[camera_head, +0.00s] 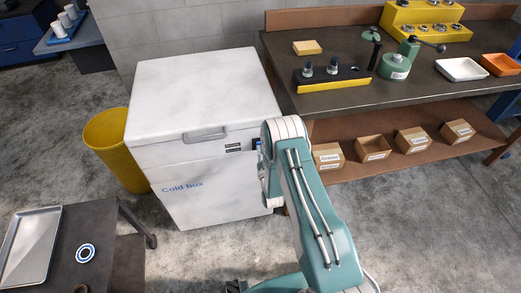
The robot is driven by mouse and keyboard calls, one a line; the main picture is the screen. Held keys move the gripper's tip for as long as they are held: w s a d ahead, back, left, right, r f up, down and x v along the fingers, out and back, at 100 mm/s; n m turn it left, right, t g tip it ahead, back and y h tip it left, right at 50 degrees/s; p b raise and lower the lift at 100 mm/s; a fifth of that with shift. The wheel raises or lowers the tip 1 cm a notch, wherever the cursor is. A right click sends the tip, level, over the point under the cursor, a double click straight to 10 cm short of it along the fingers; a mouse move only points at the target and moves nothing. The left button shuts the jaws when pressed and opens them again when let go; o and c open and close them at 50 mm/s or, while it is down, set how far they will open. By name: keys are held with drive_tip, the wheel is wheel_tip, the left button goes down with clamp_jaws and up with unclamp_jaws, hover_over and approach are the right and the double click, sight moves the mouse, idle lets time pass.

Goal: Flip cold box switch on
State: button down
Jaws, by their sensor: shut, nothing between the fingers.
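The cold box (205,95) is a white chest with a closed lid and a grey handle (205,134) on its front edge. Its front carries the blue words "Cold box". A small dark label panel (233,148) sits at the upper right of the front. Beside it, a small blue and dark part (256,143), perhaps the switch, is partly hidden by my arm. Whether it is on or off cannot be told. My teal and white arm stands in front of the box's right edge. I cannot make out my gripper or its fingertips.
A yellow bin (107,150) stands left of the box. A dark cart (95,222) with a metal tray (30,245) is at the lower left. Floor before the box is clear.

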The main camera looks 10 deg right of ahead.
drive_tip(key=g, duration=0.1)
drive_tip(key=w+r+g, duration=0.1)
drive_tip(key=shift+r+g, duration=0.1)
drive_tip(key=shift+g, duration=0.3)
idle(0.4)
